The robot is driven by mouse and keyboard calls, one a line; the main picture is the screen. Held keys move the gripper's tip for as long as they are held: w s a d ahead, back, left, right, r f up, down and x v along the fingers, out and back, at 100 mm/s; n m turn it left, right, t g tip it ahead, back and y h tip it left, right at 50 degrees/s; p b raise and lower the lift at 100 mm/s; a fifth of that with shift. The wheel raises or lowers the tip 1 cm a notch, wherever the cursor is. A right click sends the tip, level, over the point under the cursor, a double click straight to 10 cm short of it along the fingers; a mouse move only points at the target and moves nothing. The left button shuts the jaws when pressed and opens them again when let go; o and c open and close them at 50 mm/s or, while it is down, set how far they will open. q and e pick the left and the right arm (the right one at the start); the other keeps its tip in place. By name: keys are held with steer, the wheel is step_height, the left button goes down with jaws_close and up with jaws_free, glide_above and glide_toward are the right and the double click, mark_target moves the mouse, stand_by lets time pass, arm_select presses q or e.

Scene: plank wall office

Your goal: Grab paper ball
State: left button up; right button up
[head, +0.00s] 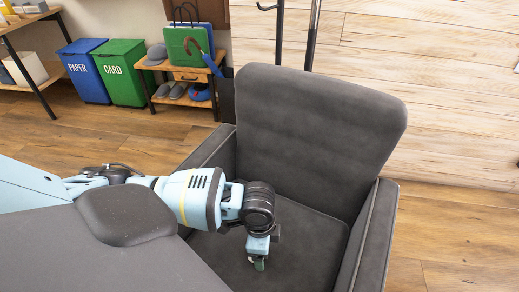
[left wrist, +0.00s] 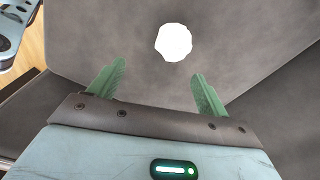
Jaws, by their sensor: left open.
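The paper ball (left wrist: 173,42) is white and round. In the left wrist view it lies on dark grey fabric, just beyond my left gripper's fingertips and between their lines. My left gripper (left wrist: 155,82) has two green fingers spread apart, with nothing between them. In the head view my left gripper (head: 259,264) points down over the seat of a grey armchair (head: 318,125). The ball does not show in the head view; my arm and gripper may hide it. My right gripper is in neither view.
The armchair's backrest and right armrest (head: 370,240) rise around the seat. A blue paper bin (head: 86,72) and a green card bin (head: 122,72) stand at the back left, beside a small wooden shelf (head: 186,75). Open wooden floor (head: 450,235) lies right of the chair.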

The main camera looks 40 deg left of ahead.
arm_select(q)
steer(key=shift+w+a+r+y, duration=0.15)
steer(key=shift+w+a+y, duration=0.1)
steer(key=shift+a, duration=0.25)
steer(key=shift+w+a+r+y, duration=0.1)
steer(key=shift+w+a+y, duration=0.1)
steer(key=shift+a, duration=0.3)
steer(key=shift+f+b, duration=0.65)
steer(key=shift+f, duration=0.65)
steer(key=shift+s+a+f+b, duration=0.15)
steer(key=shift+f+b, duration=0.35)
steer(key=shift+f, duration=0.85)
steer(key=shift+s+f+b, duration=0.15)
steer(key=shift+f+b, duration=0.3)
steer(key=shift+f, duration=0.85)
steer(key=shift+r, duration=0.1)
steer(key=shift+c, duration=1)
steer(key=c, duration=0.9)
